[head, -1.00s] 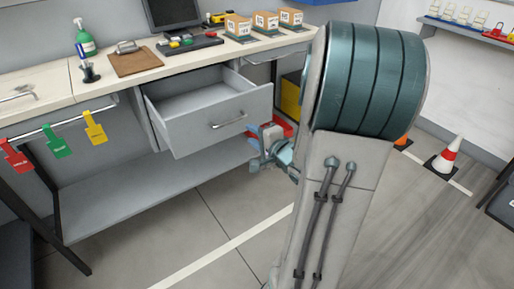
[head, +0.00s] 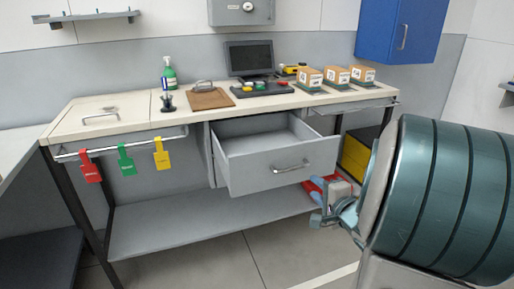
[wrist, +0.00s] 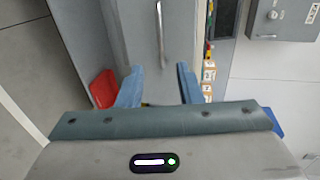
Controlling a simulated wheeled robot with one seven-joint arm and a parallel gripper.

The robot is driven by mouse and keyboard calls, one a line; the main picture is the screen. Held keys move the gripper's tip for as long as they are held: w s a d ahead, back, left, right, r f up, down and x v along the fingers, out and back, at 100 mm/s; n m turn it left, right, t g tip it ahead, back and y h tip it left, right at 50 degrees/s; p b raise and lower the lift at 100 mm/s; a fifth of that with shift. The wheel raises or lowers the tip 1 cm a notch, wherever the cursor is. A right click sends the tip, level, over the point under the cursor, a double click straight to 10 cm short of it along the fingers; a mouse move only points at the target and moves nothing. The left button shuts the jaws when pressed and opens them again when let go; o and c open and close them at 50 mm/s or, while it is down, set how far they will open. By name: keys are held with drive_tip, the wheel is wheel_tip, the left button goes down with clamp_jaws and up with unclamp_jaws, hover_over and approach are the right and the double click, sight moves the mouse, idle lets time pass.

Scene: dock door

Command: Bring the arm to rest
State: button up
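My gripper (wrist: 159,88) shows in the wrist view with its two blue fingers apart and nothing between them. In the head view my gripper (head: 325,214) is in front of the bench, low and to the right of the open drawer, partly hidden by my arm. The drawer (head: 279,162) is pulled out from under the worktop and looks empty. In the wrist view its front and handle (wrist: 161,35) lie beyond the fingertips, apart from them.
The bench top (head: 120,107) carries a clipboard (head: 211,99), a green bottle (head: 169,75), a monitor (head: 250,58) and three cartons (head: 309,79). Red, green and yellow tags (head: 126,159) hang from the front rail. A red bin (wrist: 104,88) is near the gripper. Floor in front is clear.

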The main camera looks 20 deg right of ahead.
drive_tip(key=s+a+r+n+g+h+p, duration=0.1)
drive_tip(key=a+r+n+g+h+p, duration=0.35)
drive_tip(key=r+n+p, duration=0.3)
drive_tip(key=s+a+r+n+g+y+p, duration=0.4)
drive_tip(key=s+a+n+g+p, duration=0.4)
drive_tip(key=s+a, duration=0.6)
drive_tip(key=shift+s+a+r+n, duration=0.25)
drive_tip(key=shift+r+n, duration=0.35)
drive_tip(key=shift+n, duration=0.35)
